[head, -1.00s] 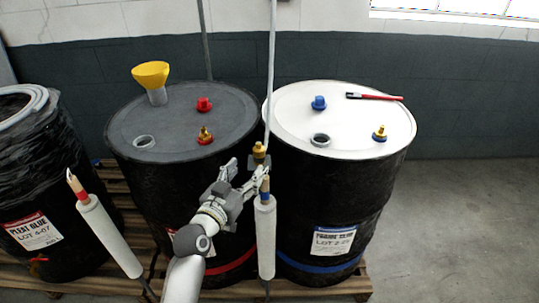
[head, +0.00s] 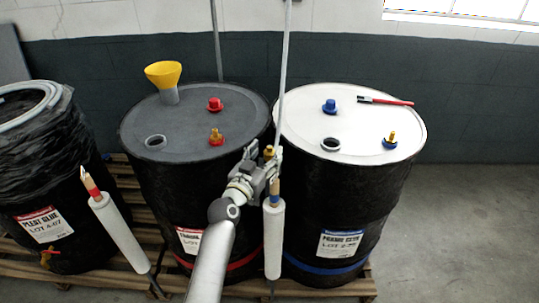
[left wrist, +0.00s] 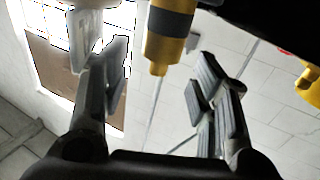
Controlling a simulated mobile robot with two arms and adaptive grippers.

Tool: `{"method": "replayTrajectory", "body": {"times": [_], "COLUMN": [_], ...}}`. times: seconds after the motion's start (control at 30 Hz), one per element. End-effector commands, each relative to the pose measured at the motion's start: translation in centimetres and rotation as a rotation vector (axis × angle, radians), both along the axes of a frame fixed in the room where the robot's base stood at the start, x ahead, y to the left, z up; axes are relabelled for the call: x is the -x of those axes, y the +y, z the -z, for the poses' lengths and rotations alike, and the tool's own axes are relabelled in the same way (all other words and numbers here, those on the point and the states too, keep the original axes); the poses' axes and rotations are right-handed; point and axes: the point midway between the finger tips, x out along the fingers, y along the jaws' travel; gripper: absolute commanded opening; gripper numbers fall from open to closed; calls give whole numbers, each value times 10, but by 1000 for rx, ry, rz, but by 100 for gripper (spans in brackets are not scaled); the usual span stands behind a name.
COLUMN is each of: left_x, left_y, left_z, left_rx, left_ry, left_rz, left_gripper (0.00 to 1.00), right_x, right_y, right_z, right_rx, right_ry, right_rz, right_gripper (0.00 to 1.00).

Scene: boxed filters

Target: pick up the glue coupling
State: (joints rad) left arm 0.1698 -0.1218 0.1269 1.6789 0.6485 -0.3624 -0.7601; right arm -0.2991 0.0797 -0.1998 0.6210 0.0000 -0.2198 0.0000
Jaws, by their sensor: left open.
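The brass-coloured glue coupling (head: 268,152) hangs at the lower end of a pale hose (head: 284,80), in front of the gap between the grey-topped and white-topped drums. In the left wrist view the coupling (left wrist: 169,35) is yellow with a dark band, and its tip points down between the finger pads. My left gripper (head: 264,157) is open, with its fingers on either side of the coupling. In the left wrist view the gripper (left wrist: 162,85) shows space between each pad and the coupling. My right gripper does not show.
The grey-topped drum (head: 185,125) carries a yellow funnel (head: 163,74), red cap and brass fitting.

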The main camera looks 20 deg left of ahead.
Motion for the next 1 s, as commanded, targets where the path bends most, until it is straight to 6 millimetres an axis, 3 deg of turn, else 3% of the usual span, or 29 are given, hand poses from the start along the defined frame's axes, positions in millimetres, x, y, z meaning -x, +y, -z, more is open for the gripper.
{"method": "replayTrajectory", "body": {"times": [0.23,0.57,1.0], "left_x": [-24,-28,-28], "left_y": [-4,-4,-4], "left_z": [0,1,0], "left_rx": [-1,0,-1], "left_ry": [0,1,-1], "left_rz": [0,0,0], "left_gripper": [55,55,1], "right_x": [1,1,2], "right_y": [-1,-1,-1], "right_z": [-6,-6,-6], "right_rx": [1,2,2], "right_ry": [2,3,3], "right_rz": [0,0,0], "right_gripper": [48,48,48]}}
